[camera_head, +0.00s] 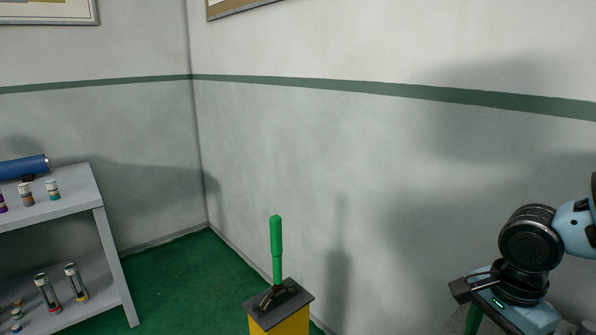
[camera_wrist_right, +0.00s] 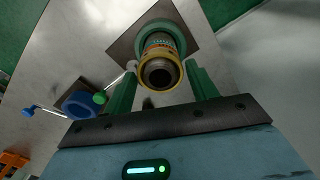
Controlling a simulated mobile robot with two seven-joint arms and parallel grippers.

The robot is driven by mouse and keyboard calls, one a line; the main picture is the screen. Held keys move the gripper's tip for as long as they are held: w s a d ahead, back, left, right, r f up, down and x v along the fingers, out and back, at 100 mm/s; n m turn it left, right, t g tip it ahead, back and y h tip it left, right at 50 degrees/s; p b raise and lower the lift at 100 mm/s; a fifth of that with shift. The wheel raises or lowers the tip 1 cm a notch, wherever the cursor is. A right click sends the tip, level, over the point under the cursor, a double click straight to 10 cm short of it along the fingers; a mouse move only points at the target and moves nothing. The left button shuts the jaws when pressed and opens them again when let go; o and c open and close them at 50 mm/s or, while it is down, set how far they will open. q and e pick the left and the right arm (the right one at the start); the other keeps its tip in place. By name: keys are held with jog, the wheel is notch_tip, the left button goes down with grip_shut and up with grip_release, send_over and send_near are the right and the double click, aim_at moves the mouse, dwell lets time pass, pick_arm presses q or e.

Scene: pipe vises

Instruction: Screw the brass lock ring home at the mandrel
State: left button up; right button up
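In the right wrist view, a short upright cylinder with a brass-coloured ring (camera_wrist_right: 144,72) around its dark open end points towards the camera. I take this ring to be the brass lock ring. The cylinder rises from a round green collar (camera_wrist_right: 174,29) on a dark square plate. My right gripper (camera_wrist_right: 161,72) is open, its two green fingers apart on either side of the ring in the picture. I cannot tell whether they touch it. In the head view only part of my right gripper (camera_head: 474,317) shows, at the lower right. My left gripper is not in view.
Beside the cylinder on the grey surface (camera_wrist_right: 62,75) is a blue ring-shaped part (camera_wrist_right: 82,104) with a ball-ended bar. An orange item (camera_wrist_right: 13,163) is at lower left. In the head view, a green-handled lever (camera_head: 276,240) stands on a yellow post; a grey shelf (camera_head: 75,204) holds bottles.

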jog(key=n, duration=1)
jog(key=shift+p, duration=0.4)
grip_shut()
jog(key=m, duration=0.3)
jog(key=shift+m, duration=0.3)
jog(key=m, duration=0.4)
